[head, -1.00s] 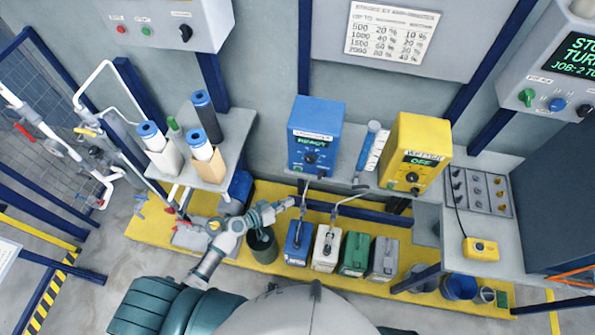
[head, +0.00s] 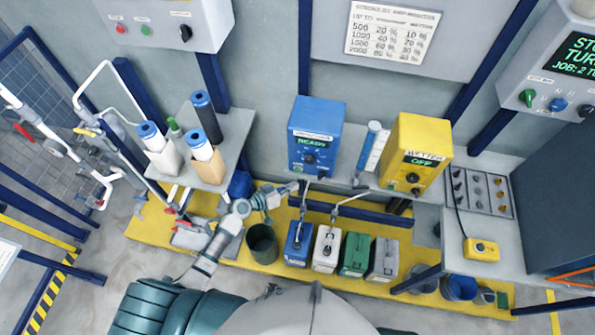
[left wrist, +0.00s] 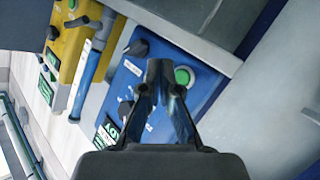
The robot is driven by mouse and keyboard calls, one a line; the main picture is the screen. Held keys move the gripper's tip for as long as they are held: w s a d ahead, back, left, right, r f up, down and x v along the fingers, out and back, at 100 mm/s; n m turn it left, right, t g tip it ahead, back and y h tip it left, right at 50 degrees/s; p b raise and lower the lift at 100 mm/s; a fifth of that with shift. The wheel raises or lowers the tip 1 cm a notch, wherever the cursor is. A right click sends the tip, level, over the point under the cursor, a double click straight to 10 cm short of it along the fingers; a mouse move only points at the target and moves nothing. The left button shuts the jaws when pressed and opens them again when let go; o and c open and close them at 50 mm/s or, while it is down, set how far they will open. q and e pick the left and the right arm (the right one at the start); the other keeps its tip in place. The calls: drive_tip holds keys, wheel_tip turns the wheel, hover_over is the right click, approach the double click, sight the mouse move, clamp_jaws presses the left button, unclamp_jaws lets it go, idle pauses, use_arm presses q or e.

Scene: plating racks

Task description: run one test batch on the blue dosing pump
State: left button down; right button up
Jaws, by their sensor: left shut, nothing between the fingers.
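The blue dosing pump (head: 316,135) stands on the wall shelf, its green display reading READY, with dark knobs below. Its face also fills the middle of the left wrist view (left wrist: 128,82), with a round green button (left wrist: 183,77) and a black knob (left wrist: 138,48). My left gripper (head: 294,187) is just below the pump in the head view. In the left wrist view my left gripper (left wrist: 160,66) is shut and empty, its tips appearing just left of the green button. I cannot tell any contact. My right gripper is out of view.
Several canisters (head: 355,252) and a dark green bucket (head: 262,243) stand on the yellow platform below. Capped bottles (head: 207,118) stand on the left shelf. A chart hangs above.

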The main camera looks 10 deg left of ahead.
sight(298, 170)
use_arm(q)
drive_tip(key=shift+w+b, duration=0.7)
drive_tip(key=shift+w, duration=0.8)
drive_tip(key=shift+w, duration=0.1)
drive_tip(key=shift+w, duration=0.3)
drive_tip(key=shift+r, duration=0.1)
idle(0.3)
